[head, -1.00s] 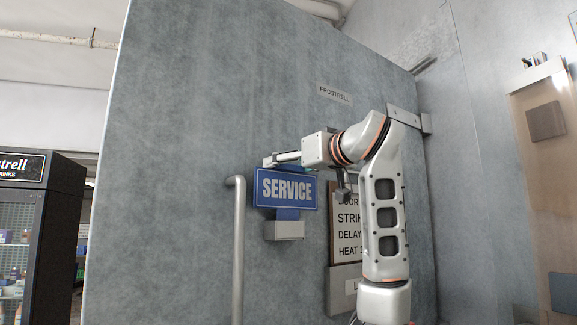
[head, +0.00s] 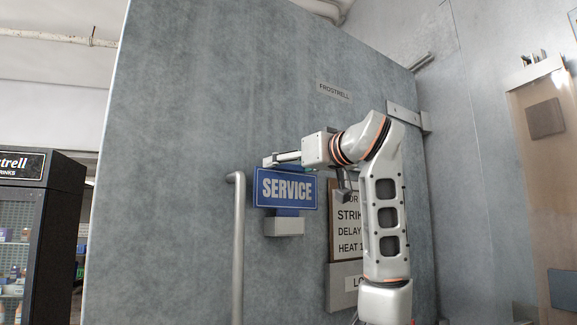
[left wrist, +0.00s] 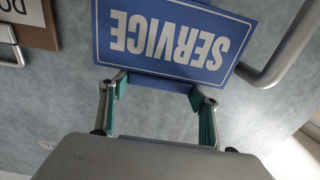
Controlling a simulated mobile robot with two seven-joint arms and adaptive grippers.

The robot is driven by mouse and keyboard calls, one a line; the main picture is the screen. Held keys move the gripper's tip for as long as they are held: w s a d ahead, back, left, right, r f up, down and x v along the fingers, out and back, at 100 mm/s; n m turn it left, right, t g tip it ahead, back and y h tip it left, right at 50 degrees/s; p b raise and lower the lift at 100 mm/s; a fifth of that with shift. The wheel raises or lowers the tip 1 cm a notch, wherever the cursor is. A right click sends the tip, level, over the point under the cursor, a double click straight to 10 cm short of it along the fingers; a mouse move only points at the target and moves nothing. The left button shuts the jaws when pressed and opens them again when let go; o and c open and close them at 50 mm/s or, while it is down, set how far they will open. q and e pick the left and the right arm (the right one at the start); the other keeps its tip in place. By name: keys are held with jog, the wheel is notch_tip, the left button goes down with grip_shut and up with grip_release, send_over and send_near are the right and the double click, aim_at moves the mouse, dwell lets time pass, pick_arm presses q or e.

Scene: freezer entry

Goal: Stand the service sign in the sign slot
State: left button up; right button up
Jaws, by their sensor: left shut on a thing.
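The blue service sign (head: 286,189) with white lettering is upright at the door panel in the head view. It shows upside down in the left wrist view (left wrist: 172,42). Its blue lower stem meets the top of a small grey block, the sign slot (head: 284,228); how deep the stem sits inside is hidden. My left gripper (head: 277,162) is at the sign's top edge. In the left wrist view its green-padded fingers (left wrist: 158,92) are on either side of the sign's blue edge part, shut on it. My right gripper is not in view.
A vertical grey handle (head: 238,245) stands just left of the sign and slot. A notice board (head: 346,222) is on the panel to the right, partly behind my arm. A black drinks cooler (head: 45,235) stands at far left.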

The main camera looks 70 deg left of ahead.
pick_arm(q)
jog(key=shift+f+b, duration=0.45)
jog(key=shift+f, duration=0.2)
dwell(0.3)
jog(key=o, duration=1.1)
jog(key=v, duration=1.2)
